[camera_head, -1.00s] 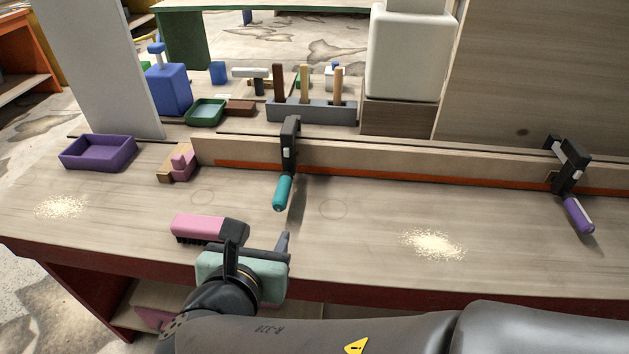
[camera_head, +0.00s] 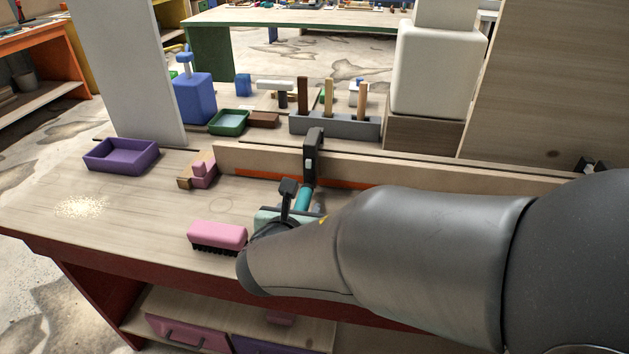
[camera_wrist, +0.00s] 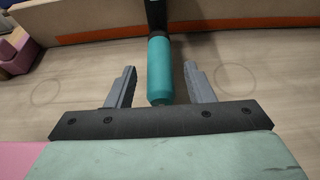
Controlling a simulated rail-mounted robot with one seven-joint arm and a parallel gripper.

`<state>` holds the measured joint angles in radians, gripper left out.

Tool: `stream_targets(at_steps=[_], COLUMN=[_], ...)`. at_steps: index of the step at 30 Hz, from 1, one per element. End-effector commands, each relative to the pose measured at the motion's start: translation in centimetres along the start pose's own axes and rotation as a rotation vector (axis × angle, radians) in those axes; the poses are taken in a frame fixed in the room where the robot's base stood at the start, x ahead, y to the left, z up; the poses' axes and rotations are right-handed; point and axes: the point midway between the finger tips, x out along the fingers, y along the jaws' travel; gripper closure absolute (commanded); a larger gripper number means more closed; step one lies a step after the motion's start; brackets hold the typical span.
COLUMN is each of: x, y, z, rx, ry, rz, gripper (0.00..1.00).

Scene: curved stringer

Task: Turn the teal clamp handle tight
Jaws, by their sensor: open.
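The teal clamp handle (camera_wrist: 160,70) hangs from a black clamp (camera_head: 312,158) on the board's edge. In the wrist view the handle lies between the two grey fingers of my gripper (camera_wrist: 164,84), which are open, with a gap on each side. In the head view the handle (camera_head: 303,198) shows just beyond my gripper, and my arm and hand hide the fingers for the most part.
A pink brush (camera_head: 217,235) lies left of my gripper. A pink and wood block piece (camera_head: 199,172) and a purple tray (camera_head: 121,155) are farther left. A long wooden strip (camera_head: 260,160) runs behind. Sawdust (camera_head: 80,206) lies at left. My arm hides the right side.

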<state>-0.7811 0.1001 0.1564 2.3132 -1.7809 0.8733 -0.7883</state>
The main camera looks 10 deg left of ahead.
Motion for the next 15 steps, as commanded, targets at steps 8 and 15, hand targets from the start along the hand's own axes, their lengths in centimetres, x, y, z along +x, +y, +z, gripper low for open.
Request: stream_targets(at_steps=[8, 15], x=[0.77, 0.74], y=[0.0, 0.0], z=[0.07, 0.05], rx=[0.001, 0.001], ry=[-0.001, -0.001], rz=[0.0, 0.0], gripper=[0.52, 0.86])
